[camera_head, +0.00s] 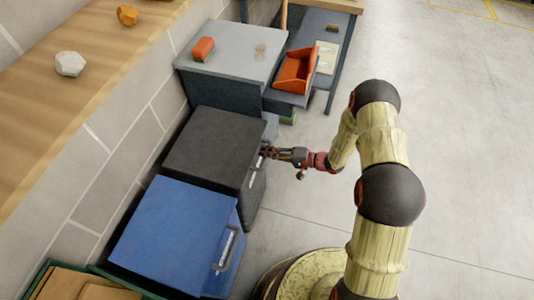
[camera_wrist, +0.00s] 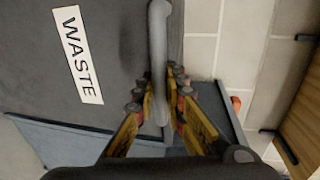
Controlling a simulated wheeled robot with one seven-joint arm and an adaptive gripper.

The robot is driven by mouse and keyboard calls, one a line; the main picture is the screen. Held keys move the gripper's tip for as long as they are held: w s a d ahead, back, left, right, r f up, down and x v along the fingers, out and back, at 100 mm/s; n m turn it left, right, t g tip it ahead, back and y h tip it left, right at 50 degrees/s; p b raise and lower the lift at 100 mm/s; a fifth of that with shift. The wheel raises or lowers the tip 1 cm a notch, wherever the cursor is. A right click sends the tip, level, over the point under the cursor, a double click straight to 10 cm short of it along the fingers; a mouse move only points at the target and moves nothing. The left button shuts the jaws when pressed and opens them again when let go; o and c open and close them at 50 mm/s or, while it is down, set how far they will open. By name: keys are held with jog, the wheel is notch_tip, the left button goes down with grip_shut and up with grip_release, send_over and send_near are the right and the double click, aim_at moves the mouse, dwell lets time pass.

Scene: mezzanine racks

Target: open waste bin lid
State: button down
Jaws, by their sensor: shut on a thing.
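The dark grey waste bin (camera_head: 215,145) stands between a blue bin and a grey cabinet, and its lid looks down flat. In the wrist view its dark face carries a white WASTE label (camera_wrist: 78,55). A grey bar handle (camera_wrist: 158,45) runs along the bin there. My gripper (camera_head: 266,152) is at the bin's front upper edge. In the wrist view my gripper's fingers (camera_wrist: 158,90) are shut on the handle, one on each side of it. The handle is mostly hidden by my gripper in the head view.
The blue bin (camera_head: 170,235) with its own handle is close in front. The grey cabinet (camera_head: 235,52) beyond holds an orange object (camera_head: 203,49). An orange tray (camera_head: 295,72) sits beside it. A brick wall and wooden shelf (camera_head: 45,110) line the left. Floor (camera_head: 460,130) on the right is clear.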

dwell(0.3)
jog(key=w+a+r+g+h+p, duration=0.1)
jog(key=a+r+h+p, duration=0.2)
jog(key=r+p, duration=0.65)
jog(key=w+a+r+g+h+p, duration=0.1)
jog(key=a+r+h+p, duration=0.2)
jog(key=r+p, duration=0.65)
jog(key=w+a+r+h+p, duration=0.1)
jog(key=w+a+r+p, duration=0.2)
jog(key=a+r+p, duration=0.2)
jog(key=w+a+r+g+h+p, duration=0.1)
jog(key=w+a+r+p, duration=0.2)
jog(key=a+r, duration=0.8)
jog(key=shift+w+a+r+p, duration=0.25)
jog(key=shift+a+r+p, duration=0.2)
jog(key=shift+p, duration=0.8)
